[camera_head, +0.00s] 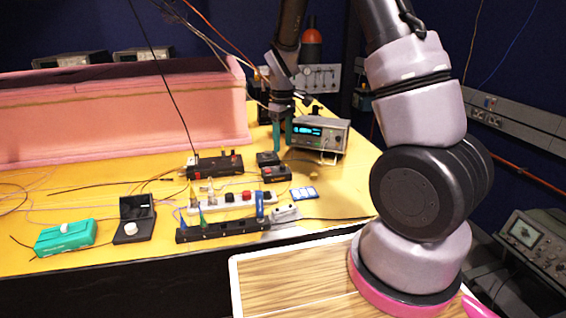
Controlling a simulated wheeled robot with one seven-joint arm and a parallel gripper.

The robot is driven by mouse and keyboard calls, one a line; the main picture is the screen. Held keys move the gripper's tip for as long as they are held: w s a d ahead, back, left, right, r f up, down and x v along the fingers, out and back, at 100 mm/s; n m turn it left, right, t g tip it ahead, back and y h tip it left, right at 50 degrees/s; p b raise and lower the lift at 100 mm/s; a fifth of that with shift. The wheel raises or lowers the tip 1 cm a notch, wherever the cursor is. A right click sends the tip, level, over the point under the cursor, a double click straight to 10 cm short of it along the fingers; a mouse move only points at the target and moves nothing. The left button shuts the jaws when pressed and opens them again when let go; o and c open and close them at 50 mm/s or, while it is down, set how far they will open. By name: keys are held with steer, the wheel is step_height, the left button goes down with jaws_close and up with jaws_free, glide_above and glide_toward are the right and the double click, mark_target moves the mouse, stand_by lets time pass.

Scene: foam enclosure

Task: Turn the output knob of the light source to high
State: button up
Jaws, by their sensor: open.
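My gripper (282,138) is open, with two teal fingers pointing down at the back right of the yellow table, just left of a grey instrument with a lit cyan display (320,135). I see nothing between the fingers. I cannot tell if they touch anything. Which device is the light source is not clear from this view. The grey instrument has small controls on its front, too small to read. Knob settings are not readable.
A pink foam enclosure (120,115) fills the back left. Black terminal boxes (215,166), a white strip (232,203) and a black strip (222,231) lie mid-table among loose cables. A blue-white card (304,193) lies right of them. Thin wires hang near my arm.

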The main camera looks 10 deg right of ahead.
mark_target(283, 166)
step_height(283, 166, down, 8)
steer(key=shift+r, duration=0.2)
jaws_close()
